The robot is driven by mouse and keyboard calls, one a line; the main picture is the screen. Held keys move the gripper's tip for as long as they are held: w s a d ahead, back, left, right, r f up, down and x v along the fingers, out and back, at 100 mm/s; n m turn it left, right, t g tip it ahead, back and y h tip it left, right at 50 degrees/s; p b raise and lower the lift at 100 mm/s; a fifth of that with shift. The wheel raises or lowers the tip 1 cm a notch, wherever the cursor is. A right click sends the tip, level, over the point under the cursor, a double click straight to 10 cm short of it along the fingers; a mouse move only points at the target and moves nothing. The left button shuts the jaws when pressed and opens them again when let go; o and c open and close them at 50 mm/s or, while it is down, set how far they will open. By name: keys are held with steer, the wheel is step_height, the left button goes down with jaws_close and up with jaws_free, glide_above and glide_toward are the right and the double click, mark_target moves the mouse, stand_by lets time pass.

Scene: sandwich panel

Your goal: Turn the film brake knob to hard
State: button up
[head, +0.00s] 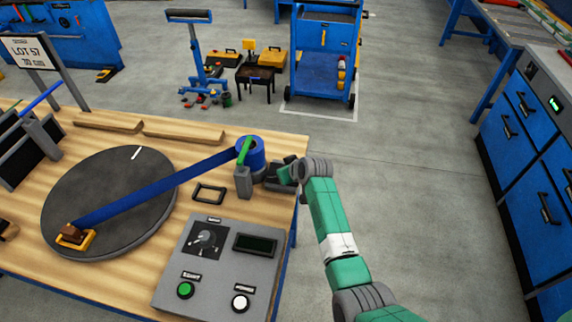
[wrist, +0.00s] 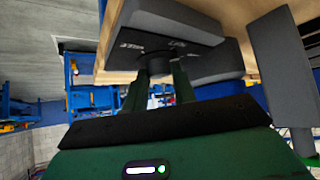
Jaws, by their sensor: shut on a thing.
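The film brake knob (wrist: 159,73) is a small dark piece on the face of a dark grey housing (wrist: 172,22) in the wrist view. White lettering beside it is too small and tilted to read, so I cannot tell its setting. My gripper (wrist: 161,86) has its two green fingers on either side of the knob, shut on it. In the head view my gripper (head: 287,174) is at the table's right edge, beside the blue film roll (head: 251,153) and its grey post (head: 243,182). The knob is hidden there.
Blue film runs from the roll to a yellow-and-brown block (head: 75,237) on the dark turntable (head: 112,215). A grey control panel (head: 218,285) with a dial and buttons stands in front. Open floor (head: 420,180) lies right of the wooden table.

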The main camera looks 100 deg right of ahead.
steer(key=shift+m+g+p, duration=0.35)
steer(key=shift+m+g, duration=0.05)
steer(key=shift+m, duration=0.1)
steer(key=o, duration=1)
steer(key=p+v, duration=0.2)
steer(key=v, duration=0.6)
steer(key=shift+a+f, duration=0.1)
steer(key=shift+f, duration=0.05)
